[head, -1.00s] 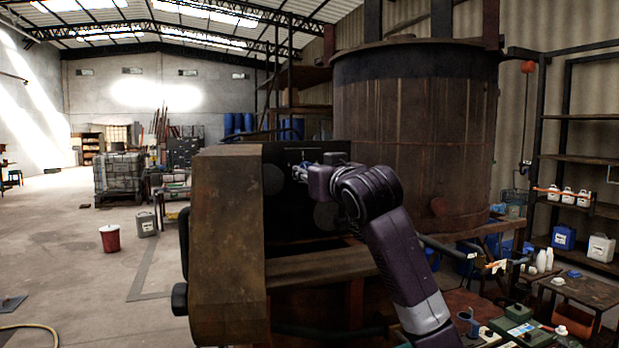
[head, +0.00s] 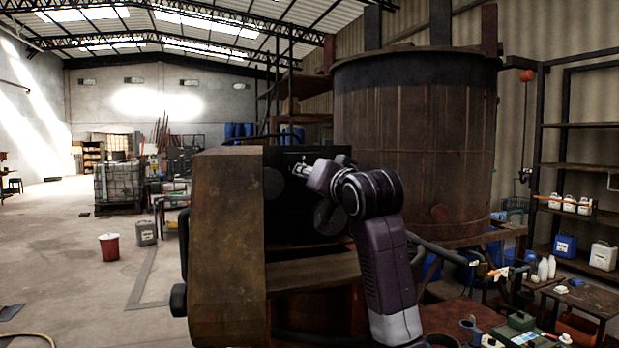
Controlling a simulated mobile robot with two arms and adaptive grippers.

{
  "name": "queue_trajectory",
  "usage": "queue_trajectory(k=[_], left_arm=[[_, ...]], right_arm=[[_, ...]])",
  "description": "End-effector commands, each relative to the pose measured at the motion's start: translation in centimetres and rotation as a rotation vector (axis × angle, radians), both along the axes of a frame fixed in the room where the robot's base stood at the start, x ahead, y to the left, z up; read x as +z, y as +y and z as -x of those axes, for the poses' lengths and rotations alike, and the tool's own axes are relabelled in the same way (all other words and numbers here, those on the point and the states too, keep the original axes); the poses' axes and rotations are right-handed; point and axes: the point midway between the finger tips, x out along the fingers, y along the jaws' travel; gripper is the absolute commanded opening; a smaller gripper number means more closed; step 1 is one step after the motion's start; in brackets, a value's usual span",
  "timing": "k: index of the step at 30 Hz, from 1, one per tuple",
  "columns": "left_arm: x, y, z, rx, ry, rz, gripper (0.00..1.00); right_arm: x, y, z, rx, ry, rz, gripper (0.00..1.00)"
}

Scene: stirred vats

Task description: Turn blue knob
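A dark machine panel (head: 285,205) stands in the middle of the head view, inside a rusty brown housing. My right arm comes in from the lower right, and its gripper (head: 301,170) is at the upper part of this panel. Small pale metallic parts show at the gripper's end. The fingers are too small and dark to tell open from shut. I cannot make out a blue knob; the wrist may hide it. Round dark discs (head: 328,216) show on the panel below the wrist. My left gripper is not in view.
A large rusty vat (head: 415,140) stands behind the panel. The brown housing (head: 226,240) rises at the panel's left. A cluttered bench (head: 470,310) and shelves with jugs (head: 603,256) are at right. Open floor with a red bucket (head: 109,246) lies left.

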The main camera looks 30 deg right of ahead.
Motion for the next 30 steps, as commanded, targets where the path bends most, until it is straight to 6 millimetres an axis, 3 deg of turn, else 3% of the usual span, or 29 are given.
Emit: queue_trajectory(k=[9,10,15,24,30], left_arm=[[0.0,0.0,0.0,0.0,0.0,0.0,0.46],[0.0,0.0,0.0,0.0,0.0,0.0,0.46],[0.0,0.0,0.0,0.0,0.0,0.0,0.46],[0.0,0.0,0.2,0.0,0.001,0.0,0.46],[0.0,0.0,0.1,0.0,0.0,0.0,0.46]], right_arm=[[0.4,-0.1,0.1,-0.002,-0.009,0.0,0.03],[0.4,-0.1,0.1,-0.002,-0.009,0.0,0.28],[0.3,-0.1,0.1,-0.001,-0.006,0.0,0.45],[0.1,0.0,0.2,-0.001,-0.004,0.0,0.45],[0.2,0.5,2.2,0.0,-0.007,0.002,0.45]])
